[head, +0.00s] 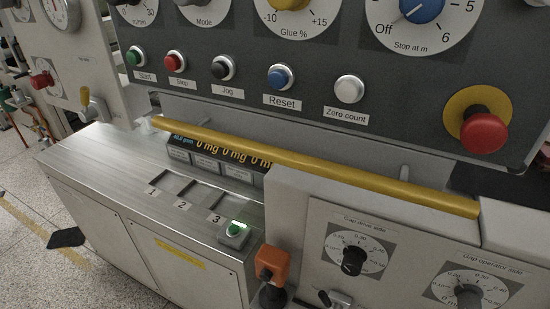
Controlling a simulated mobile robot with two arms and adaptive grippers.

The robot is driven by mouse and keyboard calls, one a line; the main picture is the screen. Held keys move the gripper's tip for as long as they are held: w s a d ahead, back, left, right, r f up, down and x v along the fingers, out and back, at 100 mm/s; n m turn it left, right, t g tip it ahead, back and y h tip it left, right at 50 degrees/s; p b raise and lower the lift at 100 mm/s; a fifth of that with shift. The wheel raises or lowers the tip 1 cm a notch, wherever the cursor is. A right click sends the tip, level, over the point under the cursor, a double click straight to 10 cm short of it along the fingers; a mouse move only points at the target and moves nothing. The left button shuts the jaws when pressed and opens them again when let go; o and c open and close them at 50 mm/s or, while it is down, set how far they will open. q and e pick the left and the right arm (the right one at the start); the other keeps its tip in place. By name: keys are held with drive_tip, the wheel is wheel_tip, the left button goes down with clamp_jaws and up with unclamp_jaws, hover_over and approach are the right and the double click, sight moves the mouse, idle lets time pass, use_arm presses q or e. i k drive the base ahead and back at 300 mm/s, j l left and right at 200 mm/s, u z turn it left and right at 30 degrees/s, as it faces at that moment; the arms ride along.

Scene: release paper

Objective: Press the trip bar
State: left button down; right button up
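The trip bar (320,168) is a long yellow rod. It runs from the upper left to the lower right across the machine, below the control panel. Its left end is by a small pale bracket and its right end is near a grey block. Neither of my grippers is in the head view, and nothing touches the bar in this view.
The dark control panel (315,95) above carries several buttons, dials and a red emergency stop (483,133). Below the bar are a display (215,153), a metal bench (110,160) with numbered slots, a green lit button (235,230), an orange-topped lever (272,262) and gap dials (355,259).

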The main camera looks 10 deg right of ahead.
sight(459, 206)
drive_tip(key=k+j+z, duration=0.2)
drive_tip(key=j, duration=0.25)
drive_tip(key=k+j+z, duration=0.15)
drive_tip(key=j, duration=0.3)
drive_tip(key=k+j+z, duration=0.2)
drive_tip(key=j, duration=0.25)
drive_tip(key=k+j+z, duration=0.2)
drive_tip(key=k+j, duration=0.15)
